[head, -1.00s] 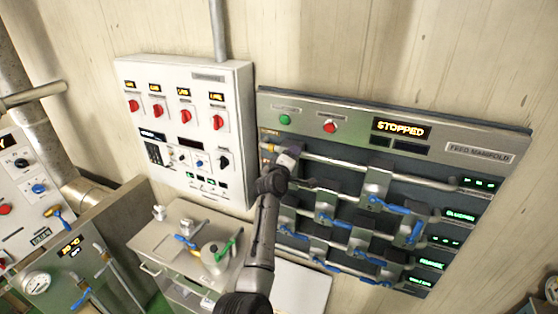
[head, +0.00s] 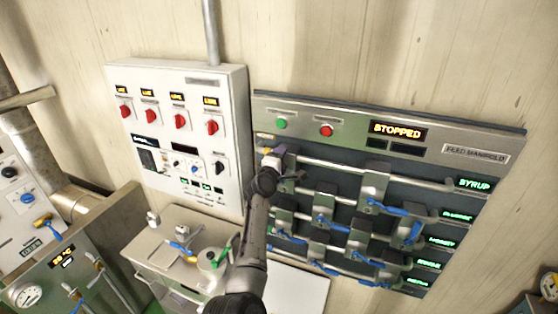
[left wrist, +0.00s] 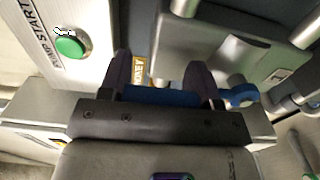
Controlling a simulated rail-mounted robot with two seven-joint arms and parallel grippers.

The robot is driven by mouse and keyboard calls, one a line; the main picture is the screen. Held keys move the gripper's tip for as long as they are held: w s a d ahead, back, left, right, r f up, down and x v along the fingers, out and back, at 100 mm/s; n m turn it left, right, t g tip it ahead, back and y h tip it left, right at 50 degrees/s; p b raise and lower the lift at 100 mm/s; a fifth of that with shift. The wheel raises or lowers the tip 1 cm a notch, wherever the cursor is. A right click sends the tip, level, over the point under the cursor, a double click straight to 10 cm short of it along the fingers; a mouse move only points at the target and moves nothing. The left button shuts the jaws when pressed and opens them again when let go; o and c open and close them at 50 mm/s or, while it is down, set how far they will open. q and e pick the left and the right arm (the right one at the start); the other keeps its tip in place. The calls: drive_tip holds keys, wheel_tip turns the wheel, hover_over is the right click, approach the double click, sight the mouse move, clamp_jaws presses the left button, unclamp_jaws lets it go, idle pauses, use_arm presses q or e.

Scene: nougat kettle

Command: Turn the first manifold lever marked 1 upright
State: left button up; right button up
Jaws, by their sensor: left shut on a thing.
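The feed manifold panel (head: 462,138) hangs on the wall at right, with pipes and several blue levers. My left gripper (head: 276,156) is at its upper left, by the start of the top pipe. In the left wrist view my left gripper (left wrist: 160,78) is shut on a blue lever (left wrist: 160,97). The lever's handle lies across the picture between the two fingers, and its blue end shows beyond the right finger. A yellow label (left wrist: 140,70) sits behind the fingers; I cannot read a 1 on it. In the head view my gripper hides most of this lever. My right gripper is not in view.
A green button (head: 281,123) and a red button (head: 326,130) sit above my gripper, beside a display (head: 398,131) reading STOPPED. A white control box (head: 225,100) is close on the left. A metal cart (head: 160,245) with a pot stands below.

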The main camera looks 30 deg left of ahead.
use_arm(q)
drive_tip(key=o, duration=1.3)
drive_tip(key=shift+b+v, duration=1.1)
drive_tip(key=shift+v, duration=5.8)
